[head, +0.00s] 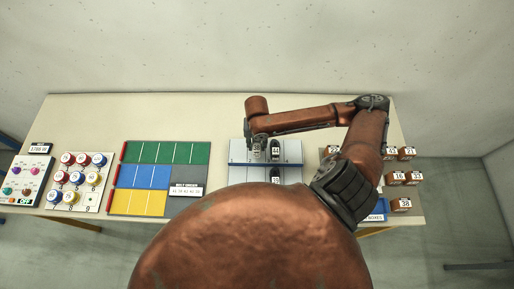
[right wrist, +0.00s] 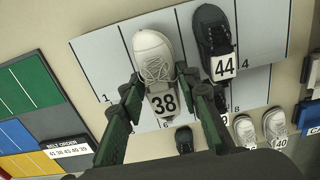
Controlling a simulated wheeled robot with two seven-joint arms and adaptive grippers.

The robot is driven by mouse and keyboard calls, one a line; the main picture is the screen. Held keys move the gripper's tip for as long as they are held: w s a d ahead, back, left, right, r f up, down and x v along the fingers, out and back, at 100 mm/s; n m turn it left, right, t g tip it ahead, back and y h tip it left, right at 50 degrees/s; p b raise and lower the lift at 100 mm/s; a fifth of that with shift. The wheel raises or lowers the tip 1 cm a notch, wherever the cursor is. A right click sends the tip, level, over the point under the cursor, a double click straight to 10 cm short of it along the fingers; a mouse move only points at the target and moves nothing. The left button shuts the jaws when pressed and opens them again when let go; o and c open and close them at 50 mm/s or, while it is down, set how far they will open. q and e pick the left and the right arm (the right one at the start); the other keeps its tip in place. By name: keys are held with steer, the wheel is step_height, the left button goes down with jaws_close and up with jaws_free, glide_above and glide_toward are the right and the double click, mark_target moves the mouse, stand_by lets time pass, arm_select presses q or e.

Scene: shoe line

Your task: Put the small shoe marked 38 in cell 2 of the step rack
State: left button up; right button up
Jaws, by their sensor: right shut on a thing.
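The small white shoe marked 38 (right wrist: 152,50) shows in the right wrist view, its toe pointing up in the picture and its tag toward me. My right gripper (right wrist: 161,82) is shut on it, one green finger at each side. The shoe is at the second column of the far row of the grey step rack (right wrist: 98,60); I cannot tell whether it touches the surface. In the head view the right gripper (head: 258,150) is over the rack (head: 238,152) and mostly hides the shoe. My left gripper is not in view.
A black shoe marked 44 (right wrist: 212,30) stands close on the right of shoe 38. A dark shoe (right wrist: 184,140) is in the near row. A belt-order board with green, blue and yellow fields (head: 150,175) lies left; labelled brown boxes (head: 402,204) stand right. The rack's far-left cell is bare.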

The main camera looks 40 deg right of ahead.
mark_target(257, 148)
steer(key=shift+w+d+f, duration=0.15)
steer(key=shift+w+f, duration=0.15)
steer(key=shift+f, duration=1.6)
steer(key=o, duration=1.2)
steer(key=shift+f, duration=0.1)
steer(key=shift+c, duration=0.2)
step_height(257, 148, up, 12)
steer(key=shift+r, duration=0.15)
